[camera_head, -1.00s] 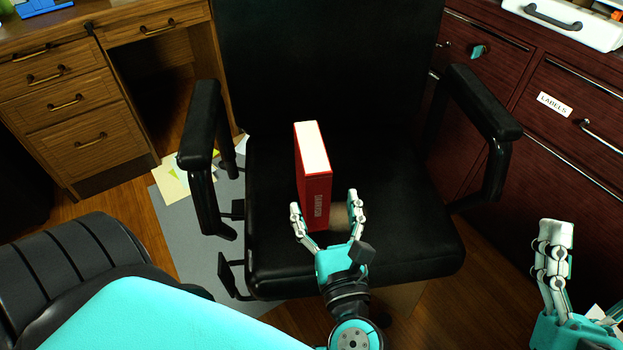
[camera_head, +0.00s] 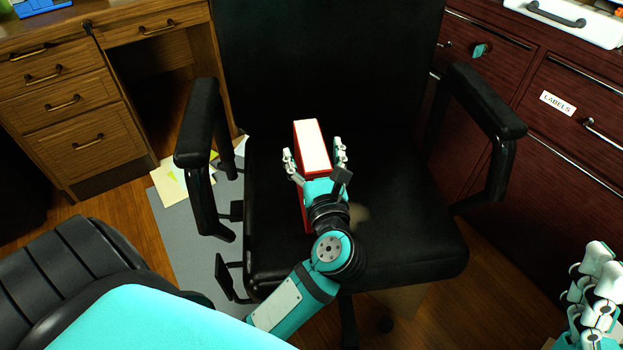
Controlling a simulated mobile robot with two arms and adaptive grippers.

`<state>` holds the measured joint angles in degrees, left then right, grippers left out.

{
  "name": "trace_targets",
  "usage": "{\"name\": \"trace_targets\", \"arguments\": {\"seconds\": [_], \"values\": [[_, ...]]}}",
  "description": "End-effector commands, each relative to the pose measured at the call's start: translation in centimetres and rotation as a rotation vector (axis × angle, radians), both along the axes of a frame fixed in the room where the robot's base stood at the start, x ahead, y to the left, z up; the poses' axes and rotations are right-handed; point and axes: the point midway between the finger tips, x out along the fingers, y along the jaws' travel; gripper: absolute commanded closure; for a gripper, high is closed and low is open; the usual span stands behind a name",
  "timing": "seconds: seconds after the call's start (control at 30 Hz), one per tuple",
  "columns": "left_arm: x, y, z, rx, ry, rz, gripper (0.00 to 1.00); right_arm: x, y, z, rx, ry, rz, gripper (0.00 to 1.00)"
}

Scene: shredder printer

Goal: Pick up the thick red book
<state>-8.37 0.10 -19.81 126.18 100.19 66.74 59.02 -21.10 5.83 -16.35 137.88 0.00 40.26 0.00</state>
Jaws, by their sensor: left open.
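The thick red book (camera_head: 311,143) stands upright on the seat of the black office chair (camera_head: 405,235), its white page edges facing up. My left gripper (camera_head: 314,152) is open, with one finger on each side of the book. The palm and wrist hide the lower front of the book. I cannot tell whether the fingers touch the covers. My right gripper (camera_head: 594,290) is at the lower right edge, away from the chair, and holds nothing that I can see. Its fingers overlap, so its opening is unclear.
The chair's armrests (camera_head: 199,135) (camera_head: 487,100) rise on both sides of the seat. A wooden desk (camera_head: 75,110) stands at the left and a dark red cabinet (camera_head: 560,140) at the right. Papers (camera_head: 172,184) lie on the floor left of the chair.

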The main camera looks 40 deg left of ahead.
Motion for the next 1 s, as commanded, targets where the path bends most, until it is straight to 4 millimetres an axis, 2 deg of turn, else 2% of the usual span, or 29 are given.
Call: {"name": "trace_targets", "arguments": {"seconds": [0.23,0.8,1.0], "values": [[0.11,0.11,0.01,-0.001,0.001,0.0,0.24,-0.1,-0.01,0.07,0.002,-0.006,0.001,0.12],[0.08,0.08,-0.01,-0.001,0.001,0.0,0.99,-0.09,-0.03,0.08,0.002,-0.006,0.0,0.12],[0.08,0.11,0.38,0.004,-0.008,0.0,1.0,-0.09,-0.03,0.12,0.001,-0.005,0.0,0.12]]}}
